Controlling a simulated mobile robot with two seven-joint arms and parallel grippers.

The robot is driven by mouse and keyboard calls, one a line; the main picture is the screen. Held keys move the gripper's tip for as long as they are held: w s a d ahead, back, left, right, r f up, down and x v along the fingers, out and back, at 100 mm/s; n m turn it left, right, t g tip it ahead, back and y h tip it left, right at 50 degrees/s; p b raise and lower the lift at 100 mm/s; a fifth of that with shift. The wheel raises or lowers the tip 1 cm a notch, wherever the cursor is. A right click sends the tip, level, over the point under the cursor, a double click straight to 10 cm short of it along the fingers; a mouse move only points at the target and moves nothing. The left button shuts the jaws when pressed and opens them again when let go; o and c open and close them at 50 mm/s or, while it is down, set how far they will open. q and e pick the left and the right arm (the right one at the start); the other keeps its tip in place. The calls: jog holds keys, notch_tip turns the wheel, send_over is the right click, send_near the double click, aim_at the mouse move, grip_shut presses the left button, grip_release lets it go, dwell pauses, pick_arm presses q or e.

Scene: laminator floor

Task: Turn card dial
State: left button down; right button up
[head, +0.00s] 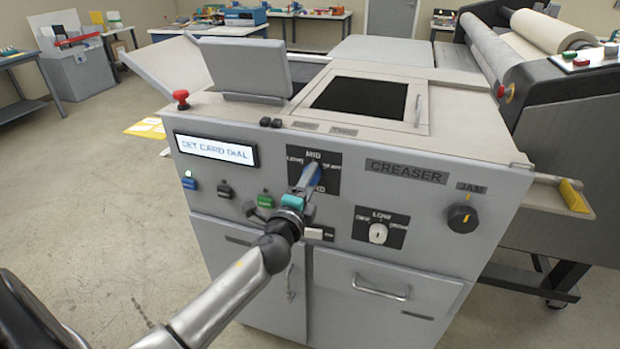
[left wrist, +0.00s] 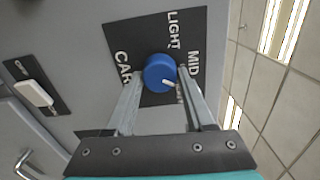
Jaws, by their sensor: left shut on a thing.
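The grey creaser (head: 420,172) fills the middle of the head view; its lit display (head: 215,150) reads "SET CARD DIAL". The blue card dial (left wrist: 160,72) sits on a black plate lettered LIGHT, MID and CARD. Its white pointer mark points to the lower right in the left wrist view, toward lettering partly hidden by a finger. My left gripper (head: 311,180) is shut on the dial, one finger on each side, and hides part of it in the head view. My right gripper is not in view.
A white knob (head: 378,233) and a black knob (head: 462,217) marked JAM are on the same panel, right of my gripper. Several small buttons and a red emergency knob (head: 181,97) are to its left. A roller machine (head: 560,150) stands at right.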

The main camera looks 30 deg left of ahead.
pick_arm(q)
jog(key=m, duration=0.5)
jog(key=shift+f+p, duration=0.1)
jog(key=shift+p, duration=0.3)
jog(key=shift+m, duration=0.3)
jog(key=shift+c, duration=1.4)
grip_release()
jog(key=shift+s, duration=0.1)
jog(key=b+v, duration=0.1)
jog(key=v, duration=1.4)
jog(key=shift+s+a, duration=0.1)
